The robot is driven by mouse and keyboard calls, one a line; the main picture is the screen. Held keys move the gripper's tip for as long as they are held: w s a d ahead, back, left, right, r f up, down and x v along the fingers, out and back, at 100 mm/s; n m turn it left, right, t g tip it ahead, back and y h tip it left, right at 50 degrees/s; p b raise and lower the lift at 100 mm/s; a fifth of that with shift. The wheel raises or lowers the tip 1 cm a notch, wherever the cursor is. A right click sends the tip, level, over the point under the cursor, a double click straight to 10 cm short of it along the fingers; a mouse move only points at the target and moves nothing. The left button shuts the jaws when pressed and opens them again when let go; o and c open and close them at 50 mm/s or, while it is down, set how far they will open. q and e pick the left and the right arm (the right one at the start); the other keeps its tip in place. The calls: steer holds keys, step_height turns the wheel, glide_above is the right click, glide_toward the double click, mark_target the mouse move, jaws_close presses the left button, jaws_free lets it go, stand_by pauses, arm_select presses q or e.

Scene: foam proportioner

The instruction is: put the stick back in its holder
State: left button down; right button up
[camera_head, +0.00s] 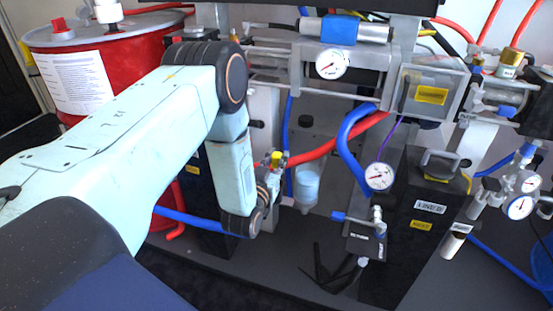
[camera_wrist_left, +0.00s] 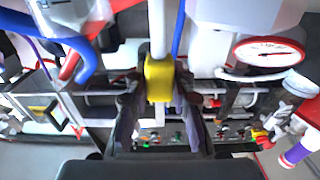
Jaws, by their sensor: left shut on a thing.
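My left gripper (camera_head: 272,178) is in the middle of the head view, in front of the machine and pointing away from me. In the left wrist view its two dark fingers (camera_wrist_left: 160,105) stand on both sides of a pale stick with a yellow block (camera_wrist_left: 158,78), and are shut on it. The yellow part also shows small in the head view (camera_head: 276,157). The stick's pale shaft (camera_wrist_left: 157,28) runs up to the top edge of the wrist view. I cannot make out the stick's holder with certainty. My right gripper is not in view.
A red drum (camera_head: 130,50) stands at the left. A pressure gauge (camera_head: 332,64), a thick blue hose (camera_head: 350,150) and a clear cup (camera_head: 307,186) are close to the gripper. A black box (camera_head: 405,250) with a handle stands to the right. Dark floor lies in front.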

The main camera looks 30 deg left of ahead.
arm_select(q)
steer(key=c, duration=1.2)
jaws_free()
steer(key=shift+o, duration=0.2)
